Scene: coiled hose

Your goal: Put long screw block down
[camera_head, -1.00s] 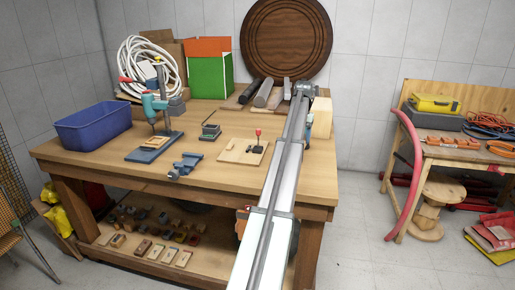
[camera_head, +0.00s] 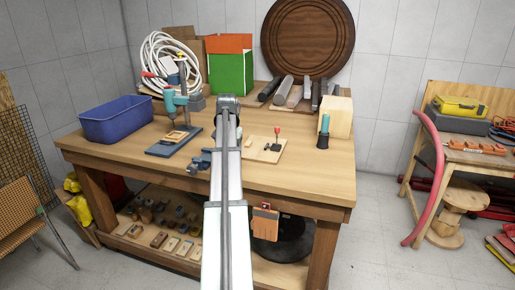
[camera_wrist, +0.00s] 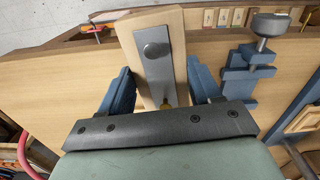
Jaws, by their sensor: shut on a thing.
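The long screw block (camera_wrist: 177,42) is a pale wooden block with a grey metal plate and a round screw head on it. In the wrist view it is between the two blue-grey fingers of my gripper (camera_wrist: 158,70), which is shut on it. Bare wooden tabletop (camera_wrist: 85,65) shows around it; I cannot tell whether the block touches the table. In the head view my arm hides the gripper and the block.
A blue-grey vise (camera_wrist: 250,70) is close right of the gripper in the wrist view. The drill press (camera_head: 178,105) and blue bin (camera_head: 118,118) stand left. A board with a red-knobbed lever (camera_head: 265,148) lies right of my arm. The tabletop's front right (camera_head: 300,180) is clear.

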